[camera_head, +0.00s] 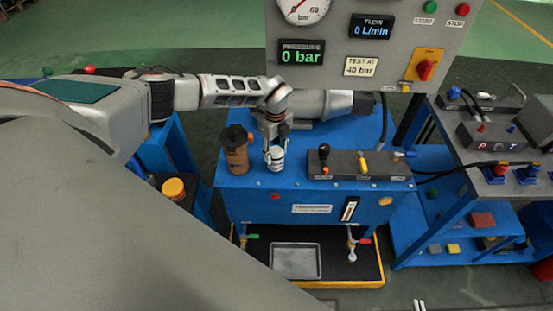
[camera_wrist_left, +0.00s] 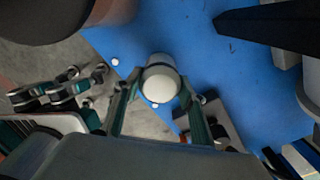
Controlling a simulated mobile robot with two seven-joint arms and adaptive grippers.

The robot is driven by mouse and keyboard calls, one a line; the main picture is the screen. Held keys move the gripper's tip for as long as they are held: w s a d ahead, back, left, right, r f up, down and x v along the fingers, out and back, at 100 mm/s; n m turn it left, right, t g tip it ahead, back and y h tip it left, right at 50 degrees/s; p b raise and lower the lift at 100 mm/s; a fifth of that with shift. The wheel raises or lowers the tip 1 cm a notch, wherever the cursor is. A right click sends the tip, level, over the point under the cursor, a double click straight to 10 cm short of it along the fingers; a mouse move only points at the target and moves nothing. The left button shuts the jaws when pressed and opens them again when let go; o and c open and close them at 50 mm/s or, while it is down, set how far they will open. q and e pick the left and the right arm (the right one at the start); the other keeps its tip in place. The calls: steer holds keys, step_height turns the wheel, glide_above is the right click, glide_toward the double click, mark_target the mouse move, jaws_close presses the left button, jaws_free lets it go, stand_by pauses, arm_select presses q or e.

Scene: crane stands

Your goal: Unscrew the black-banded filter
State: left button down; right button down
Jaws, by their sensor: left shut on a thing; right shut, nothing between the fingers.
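The black-banded filter (camera_head: 275,158) is a small white canister standing upright on the blue bench top. In the left wrist view the filter (camera_wrist_left: 160,84) shows its pale rounded end and a dark band around it. My left gripper (camera_head: 274,142) comes down from above and is shut on the filter, with one finger on each side. The left gripper (camera_wrist_left: 158,104) also shows in the left wrist view. Whether the filter is still seated in a thread is hidden. My right gripper is not in view.
A brown cylinder with a dark top (camera_head: 236,157) stands close left of the filter. A valve block with levers (camera_head: 360,166) stands to the right. A gauge panel (camera_head: 340,55) reading 0 bar rises behind. A metal tray (camera_head: 297,260) lies below the bench.

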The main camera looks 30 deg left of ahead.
stand_by(0.3)
arm_select(q)
steer(key=n, duration=0.5)
steer(key=n, duration=0.5)
steer(key=shift+n, duration=0.3)
steer(key=c, duration=1.2)
jaws_free()
steer(key=shift+c, duration=0.6)
